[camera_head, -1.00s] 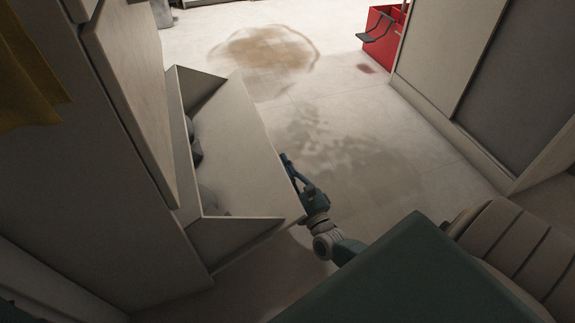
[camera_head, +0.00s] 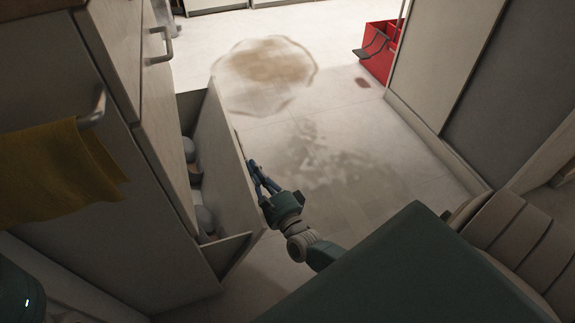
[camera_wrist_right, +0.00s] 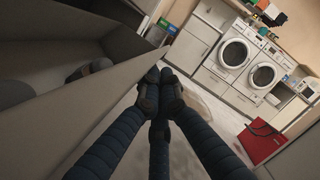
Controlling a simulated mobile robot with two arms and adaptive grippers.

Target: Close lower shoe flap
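The lower shoe flap (camera_head: 226,160) is a pale panel tilted partly out from the cabinet on the left, with an open gap behind it. Grey shoes (camera_head: 205,220) show inside the gap. My right gripper (camera_head: 252,170) is at the outer face of the flap, near its upper edge. In the right wrist view the flap (camera_wrist_right: 75,125) fills the left side, and the dark fingers of the gripper (camera_wrist_right: 160,80) are together at the tips with nothing between them. Contact with the flap is hard to tell. My left gripper is not in view.
The cabinet's upper front (camera_head: 160,110) has metal handles, and a yellow cloth (camera_head: 60,170) hangs on its near side. A red box (camera_head: 380,50) stands at the back right. Washing machines (camera_wrist_right: 235,52) show in the wrist view. The stained floor between is free.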

